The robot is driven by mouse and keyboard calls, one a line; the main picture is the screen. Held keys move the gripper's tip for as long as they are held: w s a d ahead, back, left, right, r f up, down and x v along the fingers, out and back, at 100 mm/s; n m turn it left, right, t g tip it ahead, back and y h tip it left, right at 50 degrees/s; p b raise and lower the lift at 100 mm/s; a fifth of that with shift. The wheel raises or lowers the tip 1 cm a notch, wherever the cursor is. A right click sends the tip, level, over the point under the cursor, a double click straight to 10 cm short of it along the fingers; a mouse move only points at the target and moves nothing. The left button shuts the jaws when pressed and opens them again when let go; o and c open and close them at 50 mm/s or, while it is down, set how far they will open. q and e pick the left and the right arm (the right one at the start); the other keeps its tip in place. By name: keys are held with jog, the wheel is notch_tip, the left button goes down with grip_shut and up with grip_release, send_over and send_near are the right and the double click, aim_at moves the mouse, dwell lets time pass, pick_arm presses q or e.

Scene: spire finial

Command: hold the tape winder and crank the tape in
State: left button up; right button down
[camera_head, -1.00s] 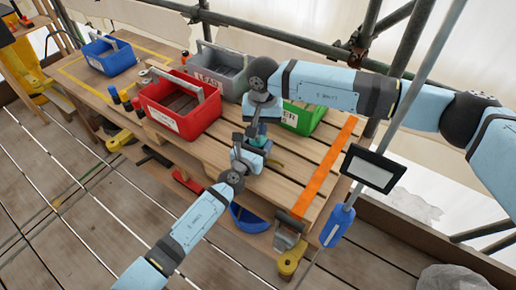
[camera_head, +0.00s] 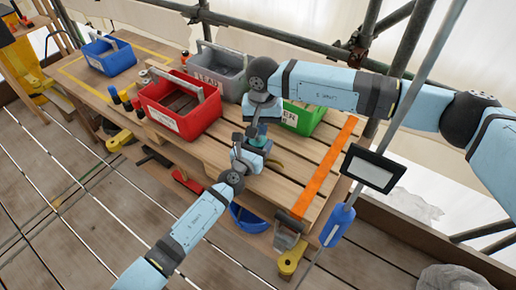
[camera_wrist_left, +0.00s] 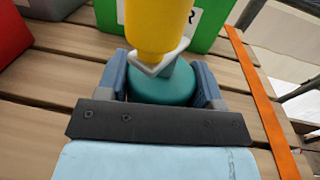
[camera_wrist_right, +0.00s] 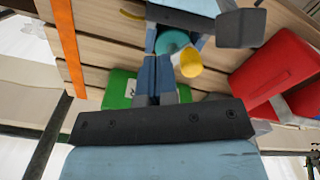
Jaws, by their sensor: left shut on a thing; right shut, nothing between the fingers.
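The tape winder (camera_wrist_left: 160,92) has a round teal body, with a grey crank arm and a yellow knob (camera_wrist_left: 158,25) standing above it in the left wrist view. My left gripper (camera_wrist_left: 162,78) is shut on the teal body, one finger on each side. The winder (camera_head: 262,143) is partly hidden by my grippers in the head view. My right gripper (camera_wrist_right: 157,65) is shut and empty. In the right wrist view its fingertips are close to the teal body (camera_wrist_right: 172,42), and the yellow knob (camera_wrist_right: 190,62) is beside them, not between them.
On the wooden bench are a red crate (camera_head: 182,118), a grey crate (camera_head: 222,72), a green crate (camera_head: 304,118) and a blue crate (camera_head: 108,56). An orange strip (camera_head: 325,168) runs along the right end. A blue-handled pole with a dark-framed panel (camera_head: 373,168) stands at right.

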aim_at(258, 147)
jog(key=shift+f, duration=0.15)
jog(key=shift+f, duration=1.35)
jog(key=shift+a, duration=0.15)
jog(key=shift+w+a, duration=0.35)
jog(key=shift+a, duration=0.1)
jog(key=shift+s+a+r, duration=0.1)
jog(key=shift+s+a, duration=0.05)
jog(key=shift+s, duration=0.1)
notch_tip(258, 147, up, 7)
dwell(0.9)
dwell(0.3)
